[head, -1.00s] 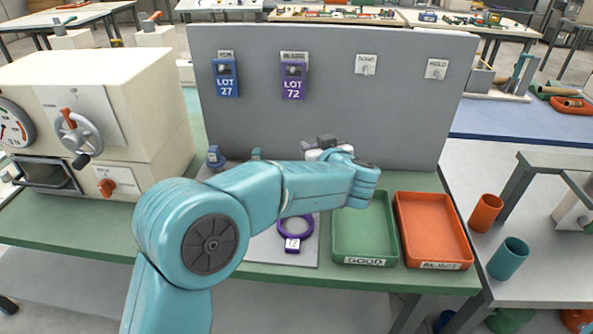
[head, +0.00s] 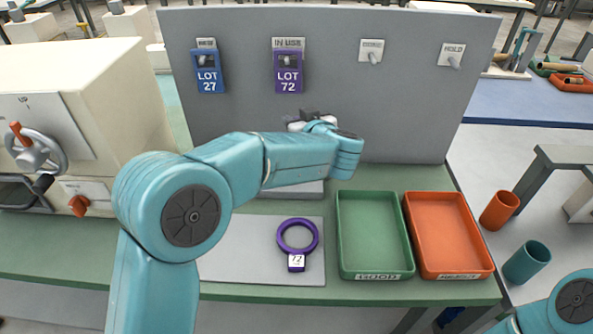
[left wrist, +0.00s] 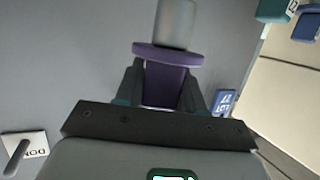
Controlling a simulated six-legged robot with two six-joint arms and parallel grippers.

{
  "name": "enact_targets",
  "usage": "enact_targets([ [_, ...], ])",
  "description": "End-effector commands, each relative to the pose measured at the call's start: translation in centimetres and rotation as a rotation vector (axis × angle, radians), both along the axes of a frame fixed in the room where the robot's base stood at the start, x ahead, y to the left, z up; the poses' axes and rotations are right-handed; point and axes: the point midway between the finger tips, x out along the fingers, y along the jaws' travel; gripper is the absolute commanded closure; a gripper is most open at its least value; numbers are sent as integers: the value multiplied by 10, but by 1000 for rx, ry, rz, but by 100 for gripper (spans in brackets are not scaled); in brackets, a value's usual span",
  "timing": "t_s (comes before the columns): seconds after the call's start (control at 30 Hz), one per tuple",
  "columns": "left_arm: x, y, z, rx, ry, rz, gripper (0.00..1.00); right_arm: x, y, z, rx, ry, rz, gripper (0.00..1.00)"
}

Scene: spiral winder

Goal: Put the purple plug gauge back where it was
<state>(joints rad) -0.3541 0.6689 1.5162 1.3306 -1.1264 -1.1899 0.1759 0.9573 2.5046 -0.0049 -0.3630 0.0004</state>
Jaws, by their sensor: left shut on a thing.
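The purple plug gauge (left wrist: 165,78) shows in the left wrist view as a purple handle with a collar and a grey cylinder on its far end. My left gripper (left wrist: 163,92) is shut on its purple handle. In the head view, my left gripper (head: 312,120) is in front of the grey upright board, largely behind my own arm, and the gauge is hidden there. A pale stand edge (head: 300,190) shows below my forearm. A teal gauge (left wrist: 275,9) and a blue gauge (left wrist: 305,26) are at the top right in the left wrist view. My right gripper is out of view.
A purple ring gauge (head: 298,236) lies on the grey mat (head: 240,265). The green tray (head: 375,235) and orange tray (head: 447,230) are empty. Blue LOT 27 (head: 209,75) and purple LOT 72 (head: 288,75) tags hang on the board (head: 400,110). A cream machine (head: 85,90) stands left.

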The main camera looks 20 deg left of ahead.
Motion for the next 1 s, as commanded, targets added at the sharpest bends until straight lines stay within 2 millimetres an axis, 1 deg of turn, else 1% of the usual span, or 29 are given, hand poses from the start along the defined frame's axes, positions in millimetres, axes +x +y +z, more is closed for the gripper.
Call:
enact_targets([
  [0.03,-1,-1,-10,3,5,-1,94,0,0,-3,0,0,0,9],
  [0.13,-3,-1,-30,3,6,-1,94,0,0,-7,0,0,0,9],
  [0.2,-4,-2,-41,2,6,-1,94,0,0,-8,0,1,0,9],
  [0.33,-5,-3,-54,2,4,-1,94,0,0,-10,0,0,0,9],
  [0.53,-6,-2,-90,2,6,-1,94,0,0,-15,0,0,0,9],
  [0.63,-5,-1,-97,2,3,0,94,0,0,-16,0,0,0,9],
  [0.9,-3,1,-98,0,1,0,94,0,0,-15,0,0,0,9],
  [1.0,-3,1,-101,0,3,-1,94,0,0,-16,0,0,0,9],
])
